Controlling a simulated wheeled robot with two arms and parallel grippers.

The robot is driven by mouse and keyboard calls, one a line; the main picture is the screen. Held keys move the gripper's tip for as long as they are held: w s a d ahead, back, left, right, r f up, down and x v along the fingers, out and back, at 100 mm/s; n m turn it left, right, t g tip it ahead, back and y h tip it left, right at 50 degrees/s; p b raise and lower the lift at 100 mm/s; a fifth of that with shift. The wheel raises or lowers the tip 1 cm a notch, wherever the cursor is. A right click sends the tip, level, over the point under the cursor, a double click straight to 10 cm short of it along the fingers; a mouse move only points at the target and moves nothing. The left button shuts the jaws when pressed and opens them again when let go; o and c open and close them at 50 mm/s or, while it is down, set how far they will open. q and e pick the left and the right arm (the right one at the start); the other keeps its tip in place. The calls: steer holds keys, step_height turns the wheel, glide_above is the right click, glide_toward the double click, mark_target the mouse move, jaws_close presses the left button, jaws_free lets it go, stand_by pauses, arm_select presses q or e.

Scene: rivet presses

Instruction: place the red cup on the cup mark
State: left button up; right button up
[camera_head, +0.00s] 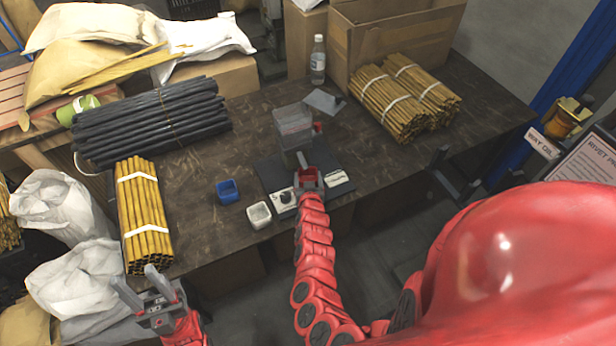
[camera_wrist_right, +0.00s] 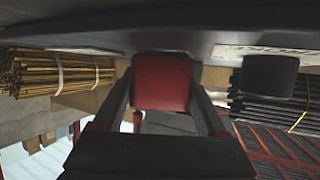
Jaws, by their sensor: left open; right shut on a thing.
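The red cup (camera_wrist_right: 162,82) is between the two dark fingers of my right gripper (camera_wrist_right: 161,98) in the right wrist view. The gripper is shut on it, close to a dark surface along the top of that view. In the head view my right gripper (camera_head: 304,170) is over the dark base plate (camera_head: 270,172) in front of the press (camera_head: 293,122). The cup is hard to tell from my red arm there. I cannot make out the cup mark. My left gripper (camera_head: 140,287) is open and empty, low at the left, off the table's front edge.
A blue bin (camera_head: 228,191) and a white bin (camera_head: 258,214) stand left of the plate. Rod bundles (camera_head: 146,215) lie on the table, with others at the back right. A bottle (camera_head: 318,60) and a cardboard box (camera_head: 365,40) stand behind. The table right of the plate is clear.

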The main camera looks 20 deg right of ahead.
steer(key=shift+f, duration=0.1)
steer(key=shift+f+b, duration=0.2)
steer(key=shift+b, duration=0.1)
steer(key=o, duration=1.3)
steer(key=shift+r, duration=0.15)
steer(key=shift+c, duration=0.2)
steer(key=shift+a+r+p, duration=0.1)
steer(key=shift+r+p, duration=0.05)
steer(key=shift+p, duration=0.15)
